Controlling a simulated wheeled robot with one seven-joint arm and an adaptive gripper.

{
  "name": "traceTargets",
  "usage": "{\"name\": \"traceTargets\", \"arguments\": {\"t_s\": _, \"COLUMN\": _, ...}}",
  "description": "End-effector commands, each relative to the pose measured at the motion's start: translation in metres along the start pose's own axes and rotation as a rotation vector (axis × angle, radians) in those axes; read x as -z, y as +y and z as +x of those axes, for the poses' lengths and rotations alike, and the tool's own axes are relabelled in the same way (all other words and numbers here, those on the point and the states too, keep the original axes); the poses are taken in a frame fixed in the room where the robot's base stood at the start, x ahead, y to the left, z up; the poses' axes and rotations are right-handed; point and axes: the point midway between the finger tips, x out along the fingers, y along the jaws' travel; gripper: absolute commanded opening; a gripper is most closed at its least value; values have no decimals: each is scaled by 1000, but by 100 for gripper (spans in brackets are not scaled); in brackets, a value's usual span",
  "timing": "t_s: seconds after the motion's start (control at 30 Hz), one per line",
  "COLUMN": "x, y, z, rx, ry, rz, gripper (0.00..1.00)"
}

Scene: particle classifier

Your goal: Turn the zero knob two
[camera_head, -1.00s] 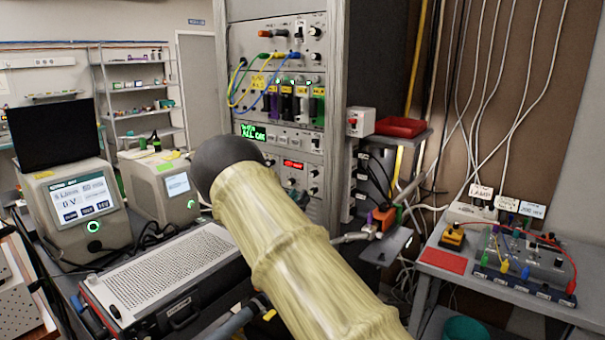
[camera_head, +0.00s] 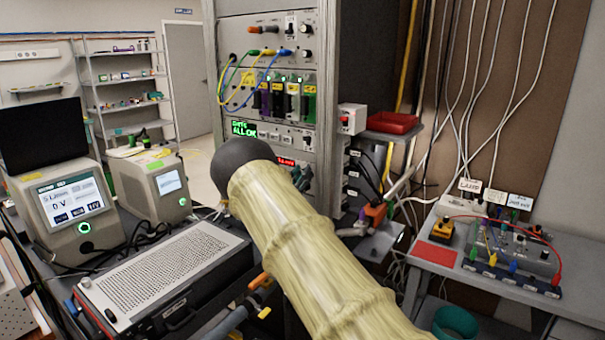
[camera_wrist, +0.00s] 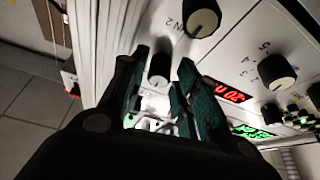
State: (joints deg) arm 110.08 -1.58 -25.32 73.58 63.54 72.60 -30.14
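The instrument panel (camera_wrist: 216,66) fills the upper right of the wrist view, with several dark knobs with pale caps. One knob (camera_wrist: 160,68) shows between the fingertips of my gripper (camera_wrist: 163,62), which are spread apart. I cannot tell whether either finger touches it. A larger knob (camera_wrist: 201,18) sits above, beside lettering ending in "2". Another knob (camera_wrist: 277,72) is right, by a numbered scale. I cannot read which one is the zero knob two. In the head view the rack (camera_head: 268,90) stands behind my sleeved arm, which hides most of the gripper and lower panel.
A red display (camera_wrist: 223,90) and a green display (camera_wrist: 250,131) sit on the panel. Cables loop across the rack's upper modules. A perforated box (camera_head: 165,268) is left of my arm; a side table (camera_head: 480,262) with a wired box is right.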

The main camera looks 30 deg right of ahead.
Motion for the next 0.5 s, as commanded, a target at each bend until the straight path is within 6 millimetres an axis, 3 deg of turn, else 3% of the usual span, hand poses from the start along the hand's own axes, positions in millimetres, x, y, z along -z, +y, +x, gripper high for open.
{"name": "traceTargets", "arguments": {"t_s": 0.33, "x": -1, "y": 0, "z": 3, "rx": 1, "ry": 0, "rz": -1, "gripper": 31}}
{"name": "traceTargets", "arguments": {"t_s": 0.5, "x": 0, "y": 0, "z": 3, "rx": 1, "ry": 0, "rz": -1, "gripper": 0}}
